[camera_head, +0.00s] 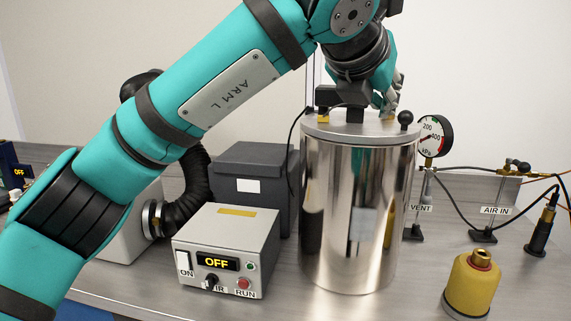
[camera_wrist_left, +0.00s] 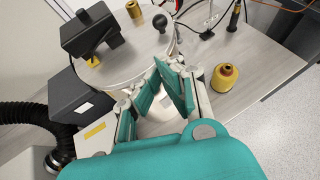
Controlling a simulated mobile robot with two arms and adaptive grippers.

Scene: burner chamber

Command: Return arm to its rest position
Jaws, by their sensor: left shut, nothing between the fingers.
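My left arm, marked ARM L, crosses the head view from lower left to upper middle. In the left wrist view the gripper's teal fingers (camera_wrist_left: 156,84) show in front of the chamber lid (camera_wrist_left: 122,62). I cannot tell whether the fingertips touch the lid. The polished chamber (camera_head: 325,215) stands upright with its lid on. My right gripper is not in view.
A control box (camera_head: 222,250) reading OFF stands left of the chamber, before a dark grey box (camera_head: 250,178). A pressure gauge (camera_head: 435,136), a VENT stand and an AIR IN stand (camera_head: 494,210) are at right. A yellow cylinder (camera_head: 473,287) stands front right.

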